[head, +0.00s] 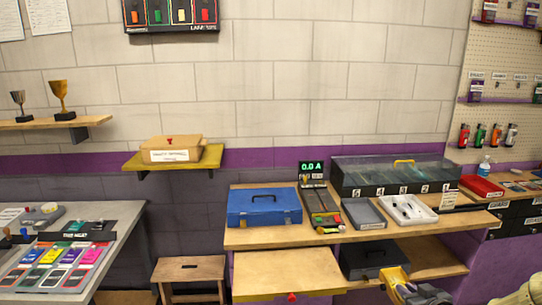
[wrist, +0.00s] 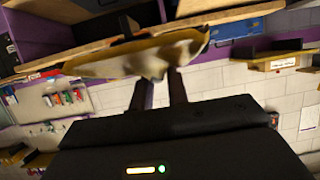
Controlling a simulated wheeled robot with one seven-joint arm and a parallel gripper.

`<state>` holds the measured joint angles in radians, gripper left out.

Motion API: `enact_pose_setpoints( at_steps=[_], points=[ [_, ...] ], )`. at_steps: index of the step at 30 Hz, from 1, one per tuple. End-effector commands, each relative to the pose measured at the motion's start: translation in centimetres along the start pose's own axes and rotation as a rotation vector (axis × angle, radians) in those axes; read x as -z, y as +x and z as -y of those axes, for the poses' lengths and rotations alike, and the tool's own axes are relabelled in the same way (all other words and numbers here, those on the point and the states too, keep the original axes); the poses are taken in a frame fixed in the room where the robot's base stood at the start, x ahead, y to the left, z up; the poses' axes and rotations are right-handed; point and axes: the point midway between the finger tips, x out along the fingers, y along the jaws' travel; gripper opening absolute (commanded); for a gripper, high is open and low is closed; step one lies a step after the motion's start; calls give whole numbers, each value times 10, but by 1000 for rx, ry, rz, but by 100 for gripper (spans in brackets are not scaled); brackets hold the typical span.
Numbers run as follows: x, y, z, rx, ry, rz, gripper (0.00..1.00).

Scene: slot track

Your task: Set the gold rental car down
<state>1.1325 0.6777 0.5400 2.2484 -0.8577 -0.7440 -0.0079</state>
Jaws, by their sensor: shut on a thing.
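The gold rental car (wrist: 145,55) is between the two dark fingers of my gripper (wrist: 160,90) in the wrist view, seen close up and tilted. In the head view my gripper (head: 408,288) is at the lower right, in front of the wooden bench, with the gold car (head: 393,277) at its tip. My gripper is shut on the car. The car appears held in the air, in front of the dark box; its far side is hidden.
The wooden bench (head: 250,237) carries a blue case (head: 264,207), a grey tray (head: 364,214), a white tray (head: 407,209) and a long clear-fronted case (head: 390,175). A dark box (head: 373,259) stands on the lower shelf.

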Motion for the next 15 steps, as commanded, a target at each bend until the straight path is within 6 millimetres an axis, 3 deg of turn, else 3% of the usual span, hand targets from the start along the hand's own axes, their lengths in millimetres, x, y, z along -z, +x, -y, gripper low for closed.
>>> enact_pose_setpoints(
  at_steps=[1, 8, 15],
  points=[
    [-2, 11, 15, 14, -1, 1, 0],
    [-19, 51, 68, 7, 2, 3, 0],
    [-59, 84, 125, -37, 21, 6, 0]
  ],
)
